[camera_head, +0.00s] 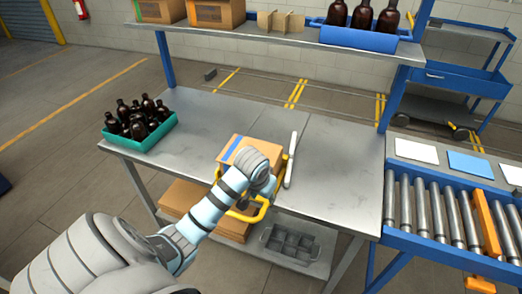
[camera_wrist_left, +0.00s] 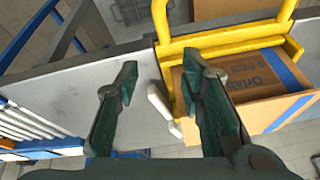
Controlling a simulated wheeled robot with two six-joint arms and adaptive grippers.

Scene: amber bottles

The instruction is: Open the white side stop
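The white side stop (camera_head: 290,160) is a slim white bar along the right side of the cardboard box (camera_head: 235,147), at the table's front part. In the left wrist view the stop (camera_wrist_left: 163,104) shows between my fingers, closer to the right-hand one, beside the box (camera_wrist_left: 245,88). My left gripper (camera_wrist_left: 161,66) is open, with nothing held between its dark green fingers. In the head view my left wrist covers much of the box and hides the fingertips. I cannot tell whether the fingers touch the stop. My right gripper is out of view.
A yellow frame (camera_wrist_left: 220,42) stands around the box at the table's front edge. A teal crate of brown bottles (camera_head: 150,143) stands at the table's left. A roller conveyor (camera_head: 440,208) adjoins on the right. The grey tabletop (camera_head: 340,165) right of the stop is clear. A shelf (camera_head: 290,36) spans above.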

